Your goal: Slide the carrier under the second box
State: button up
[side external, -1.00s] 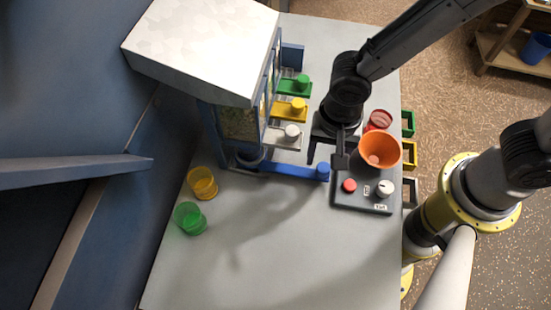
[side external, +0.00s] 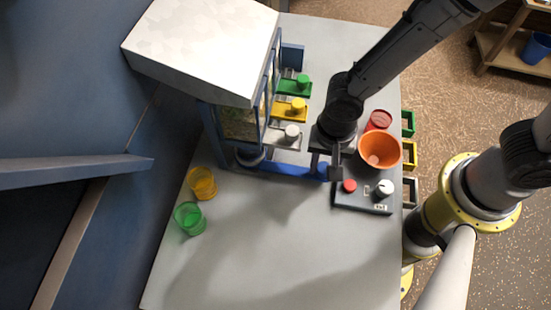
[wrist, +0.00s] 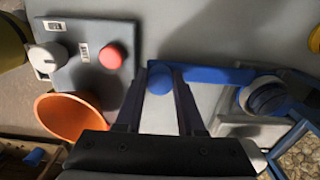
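A blue bar with a round blue knob (wrist: 160,78) at its end sticks out from the base of the tower; I take it to be the carrier's handle. The bar (side external: 285,169) lies low over the table. In the wrist view it runs right to a round grey-blue cup (wrist: 263,96), likely the carrier, beside the tower. My gripper (wrist: 162,72) is open at the knob, which shows between its two fingers. I cannot tell whether they touch it. In the side view my gripper (side external: 325,168) partly hides the knob. The boxes inside the tower (side external: 240,124) are mostly hidden by its roof.
Green (side external: 294,89), yellow (side external: 289,113) and white (side external: 284,142) slides stick out above the bar. A control panel (side external: 362,200) with a red button and an orange bowl (side external: 381,148) stand close right. Yellow (side external: 202,183) and green (side external: 190,218) cups stand left. The front table is clear.

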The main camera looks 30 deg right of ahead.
jog(key=shift+c, duration=0.9)
jog(key=shift+w+d, duration=4.9)
jog(key=shift+w, duration=0.05)
jog(key=o, duration=1)
jog(key=shift+c, duration=0.2)
notch_tip(320, 180, up, 12)
